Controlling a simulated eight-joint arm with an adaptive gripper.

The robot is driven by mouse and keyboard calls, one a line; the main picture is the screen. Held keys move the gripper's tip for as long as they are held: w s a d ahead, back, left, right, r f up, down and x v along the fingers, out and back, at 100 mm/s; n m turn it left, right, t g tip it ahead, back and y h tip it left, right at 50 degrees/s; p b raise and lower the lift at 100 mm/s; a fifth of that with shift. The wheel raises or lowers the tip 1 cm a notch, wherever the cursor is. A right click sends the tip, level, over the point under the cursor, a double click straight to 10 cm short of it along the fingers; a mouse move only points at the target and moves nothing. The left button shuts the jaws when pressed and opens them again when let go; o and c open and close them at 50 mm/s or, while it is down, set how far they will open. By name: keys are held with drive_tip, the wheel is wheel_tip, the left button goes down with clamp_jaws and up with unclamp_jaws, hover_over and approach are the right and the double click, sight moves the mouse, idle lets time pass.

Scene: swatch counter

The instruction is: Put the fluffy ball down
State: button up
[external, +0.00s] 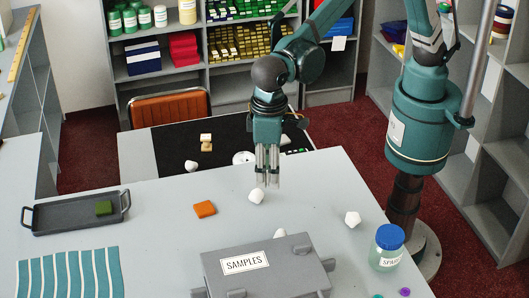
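My gripper (267,183) points straight down over the near grey table, its fingers a small gap apart. A small white lump (256,197) shows right at the fingertips, slightly to their left. I cannot tell whether it is between the fingers or resting on the table.
The grey samples box (228,282) stands at the front. A blue-lidded jar (387,247) is at right. A dark tray (62,221) with a green block (104,208) is at left, near teal strips (70,275). An orange square (204,209) lies mid-table, with clear table around it.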

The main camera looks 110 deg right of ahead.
drive_tip(key=s+a+n+p, duration=0.2)
drive_tip(key=s+a+n, duration=0.3)
drive_tip(key=s+a, duration=1.2)
hover_over(340, 257)
drive_tip(key=shift+f, duration=2.45)
drive_tip(key=shift+f, duration=0.15)
drive_tip(key=shift+f, duration=3)
drive_tip(key=shift+f, duration=1.85)
drive_tip(key=shift+f, duration=0.2)
